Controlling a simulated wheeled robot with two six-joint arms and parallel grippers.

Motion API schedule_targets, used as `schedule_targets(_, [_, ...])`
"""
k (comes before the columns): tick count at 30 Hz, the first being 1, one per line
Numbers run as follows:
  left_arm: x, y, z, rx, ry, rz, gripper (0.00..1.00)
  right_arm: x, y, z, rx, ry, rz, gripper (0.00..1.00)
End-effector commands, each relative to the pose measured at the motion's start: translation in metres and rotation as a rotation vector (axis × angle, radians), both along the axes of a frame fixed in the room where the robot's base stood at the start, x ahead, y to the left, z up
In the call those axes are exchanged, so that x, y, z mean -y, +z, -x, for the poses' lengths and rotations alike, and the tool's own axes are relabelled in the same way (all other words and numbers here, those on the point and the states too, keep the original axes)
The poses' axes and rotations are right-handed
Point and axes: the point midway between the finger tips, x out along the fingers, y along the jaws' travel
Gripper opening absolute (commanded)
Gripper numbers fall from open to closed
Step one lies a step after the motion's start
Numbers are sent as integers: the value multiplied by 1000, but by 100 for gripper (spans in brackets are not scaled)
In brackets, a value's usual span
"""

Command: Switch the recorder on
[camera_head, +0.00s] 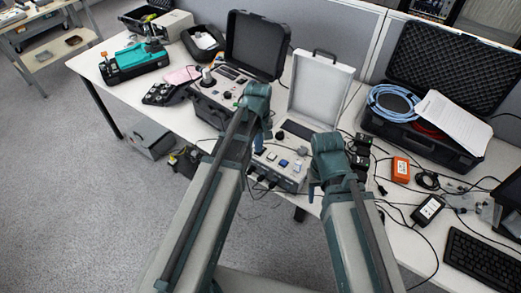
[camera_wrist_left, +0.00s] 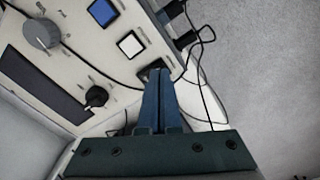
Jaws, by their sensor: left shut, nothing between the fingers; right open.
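A light grey instrument (camera_head: 262,163) with a raised white lid (camera_head: 318,88) stands at the table's front edge; it may be the recorder, though no label is readable. Its panel has a blue square button (camera_wrist_left: 103,12), a white square button (camera_wrist_left: 131,45), a grey knob (camera_wrist_left: 42,33) and a black knob (camera_wrist_left: 95,97). My left gripper (camera_wrist_left: 155,74) is shut and empty, its tips near the panel edge below the white button in the wrist view; contact is unclear. My right gripper (camera_head: 313,188) is open beside the instrument's right side, its fingers partly hidden.
A black case (camera_head: 257,45) with another instrument stands left. A foam-lined case (camera_head: 455,65) with blue cable stands right. An orange box (camera_head: 400,170), loose cables and a keyboard (camera_head: 483,262) lie right. Cables hang at the instrument's front.

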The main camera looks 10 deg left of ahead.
Motion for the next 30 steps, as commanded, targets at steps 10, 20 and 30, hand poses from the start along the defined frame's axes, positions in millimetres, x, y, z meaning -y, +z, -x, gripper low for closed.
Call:
schedule_targets(10, [0, -6, 0, 0, 0, 0, 0, 0, -6, 0, 0, 0, 0, 50])
schedule_targets(20, [0, 1, 0, 0, 0, 0, 0, 0, 1, 0, 0, 0, 0, 50])
schedule_targets(30, [0, 28, 0, 0, 0, 0, 0, 0, 28, 0, 0, 0, 0, 50])
